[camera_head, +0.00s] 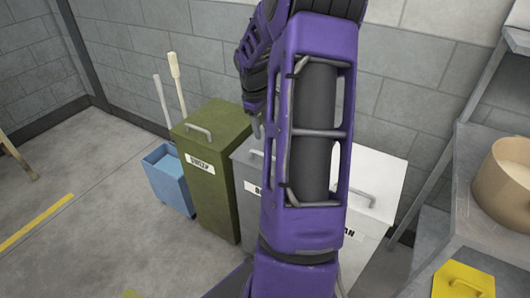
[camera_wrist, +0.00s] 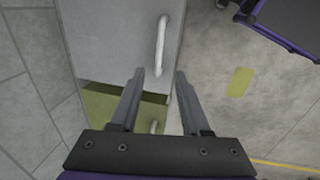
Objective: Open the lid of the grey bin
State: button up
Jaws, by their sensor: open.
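The grey bin (camera_head: 247,190) stands between the green bin and a white bin, largely hidden behind my arm in the head view. In the wrist view its flat grey lid (camera_wrist: 110,45) looks closed and carries a light bar handle (camera_wrist: 161,45). My gripper (camera_wrist: 159,74) is open, with nothing between its fingers. In the wrist view the fingertips appear over the lid's edge, near the lower end of the handle. The gap to the handle is hard to judge. In the head view only part of my gripper (camera_head: 256,122) shows beside my arm.
The green bin (camera_head: 212,155) stands directly left of the grey one; its handle (camera_wrist: 153,127) shows below my fingers. A blue bucket (camera_head: 170,182) with mop handles is further left. The white bin (camera_head: 375,185) and metal shelving (camera_head: 470,140) are right.

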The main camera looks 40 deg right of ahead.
jog(key=f, duration=0.4)
jog(key=d+f+b, duration=0.1)
jog(key=f, duration=0.2)
jog(key=d+f, duration=0.1)
jog(key=f, duration=0.3)
jog(key=shift+w+d+f+b, duration=0.1)
jog(key=shift+w+f+b, duration=0.25)
jog(key=shift+c, duration=0.2)
grip_shut()
dwell(0.6)
